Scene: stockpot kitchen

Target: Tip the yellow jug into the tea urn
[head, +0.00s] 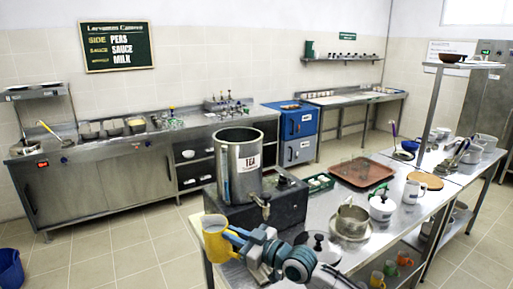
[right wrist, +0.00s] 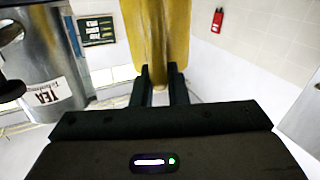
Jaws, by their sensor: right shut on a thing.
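The yellow jug (head: 217,243) is in my right gripper (head: 232,236), near the front left end of the steel table, and looks about upright. Its pale top opening faces up and sits below the rim of the tea urn. The tea urn (head: 238,172) is a tall, open steel cylinder labelled TEA on a dark base, just behind the jug. In the right wrist view the fingers (right wrist: 160,88) are closed on the jug (right wrist: 155,35), and the urn (right wrist: 45,62) stands to the left. My left gripper is not in view.

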